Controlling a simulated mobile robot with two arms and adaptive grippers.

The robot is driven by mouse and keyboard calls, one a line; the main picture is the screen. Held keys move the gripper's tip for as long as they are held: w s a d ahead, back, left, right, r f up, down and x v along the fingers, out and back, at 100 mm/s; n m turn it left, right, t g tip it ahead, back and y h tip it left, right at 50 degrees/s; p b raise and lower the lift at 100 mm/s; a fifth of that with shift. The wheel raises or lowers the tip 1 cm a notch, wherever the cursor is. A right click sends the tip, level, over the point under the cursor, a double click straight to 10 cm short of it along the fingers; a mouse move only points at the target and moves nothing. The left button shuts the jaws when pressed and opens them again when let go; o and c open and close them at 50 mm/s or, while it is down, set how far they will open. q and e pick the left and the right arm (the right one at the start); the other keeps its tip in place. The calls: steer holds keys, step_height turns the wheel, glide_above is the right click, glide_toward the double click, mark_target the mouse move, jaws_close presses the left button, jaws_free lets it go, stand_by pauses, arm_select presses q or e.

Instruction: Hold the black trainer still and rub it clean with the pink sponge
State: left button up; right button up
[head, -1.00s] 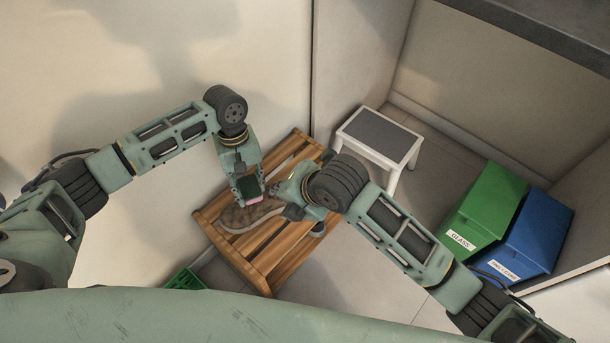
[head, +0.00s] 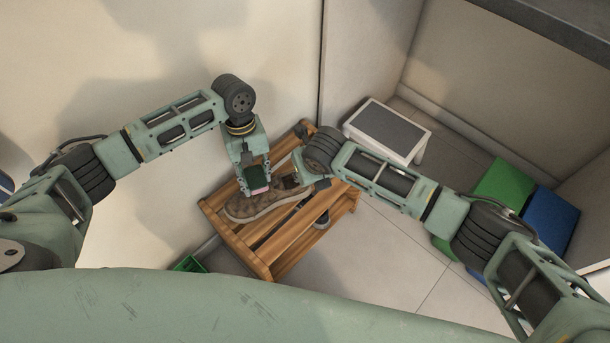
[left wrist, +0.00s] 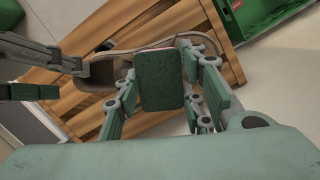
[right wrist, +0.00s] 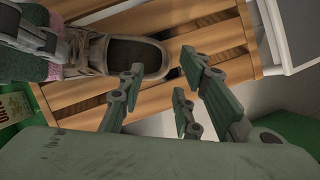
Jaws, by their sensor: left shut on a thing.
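The shoe (head: 262,205) lies on a slatted wooden bench (head: 270,262); it looks grey-brown with a pale sole rather than black. My left gripper (head: 256,182) is shut on the sponge (head: 256,175), green on top with a pink underside, at the middle of the shoe. In the left wrist view the sponge (left wrist: 160,80) hides part of the shoe (left wrist: 105,68); contact is hard to tell. My right gripper (right wrist: 165,88) is open, its fingers apart by the shoe's heel end (right wrist: 160,58). Its fingertips are mostly hidden in the head view.
A white step stool (head: 388,130) with a grey top stands behind the bench. Green (head: 503,185) and blue (head: 550,222) bins stand at the right, partly behind my right arm. A green crate (head: 190,264) is at the bench's near left.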

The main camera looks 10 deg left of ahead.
steer(key=shift+x, duration=2.7)
steer(key=shift+c, duration=0.3)
jaws_close()
steer(key=shift+a, duration=0.1)
